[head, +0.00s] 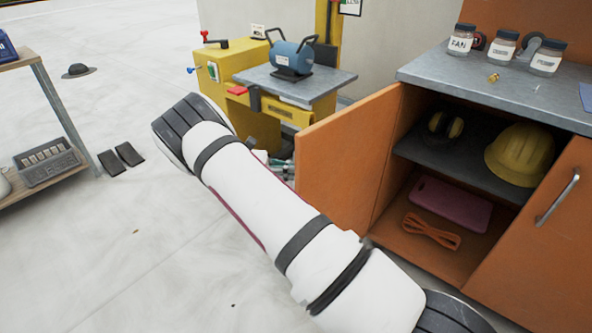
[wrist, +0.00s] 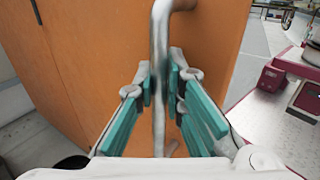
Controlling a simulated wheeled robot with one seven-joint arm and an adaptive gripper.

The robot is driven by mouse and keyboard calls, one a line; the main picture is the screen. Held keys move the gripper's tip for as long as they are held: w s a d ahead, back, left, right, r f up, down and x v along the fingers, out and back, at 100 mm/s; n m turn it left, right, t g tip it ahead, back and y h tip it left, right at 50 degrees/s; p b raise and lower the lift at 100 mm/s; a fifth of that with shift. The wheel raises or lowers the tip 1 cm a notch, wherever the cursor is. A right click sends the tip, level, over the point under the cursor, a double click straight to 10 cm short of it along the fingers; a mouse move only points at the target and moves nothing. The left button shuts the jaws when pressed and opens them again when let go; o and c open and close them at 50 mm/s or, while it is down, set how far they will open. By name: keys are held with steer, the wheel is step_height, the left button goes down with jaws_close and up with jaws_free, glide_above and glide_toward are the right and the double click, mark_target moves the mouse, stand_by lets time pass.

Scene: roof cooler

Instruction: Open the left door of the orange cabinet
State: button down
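The orange cabinet (head: 400,225) stands at the right in the head view. Its left door (head: 345,150) is swung well open toward the left, showing the inside; the right door (head: 545,235) is shut, with a metal handle (head: 557,198). In the wrist view, the left door's orange face (wrist: 105,45) fills the middle. Its metal handle (wrist: 160,70) runs upright between the teal pads of my gripper (wrist: 161,80), which are closed in close on both sides of it. In the head view my arm and the door hide the gripper.
Inside the cabinet are a yellow hard hat (head: 520,153), earmuffs (head: 445,127), a pink case (head: 450,203) and an orange cord (head: 431,231). Jars (head: 503,48) stand on top. A yellow workbench (head: 265,105) stands behind the door. The floor at left is mostly clear.

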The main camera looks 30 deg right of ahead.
steer(key=c, duration=1.6)
jaws_free()
steer(key=shift+a, duration=0.1)
steer(key=shift+c, duration=0.2)
steer(key=v, duration=0.7)
steer(key=shift+a, duration=0.2)
steer(key=shift+w, duration=0.15)
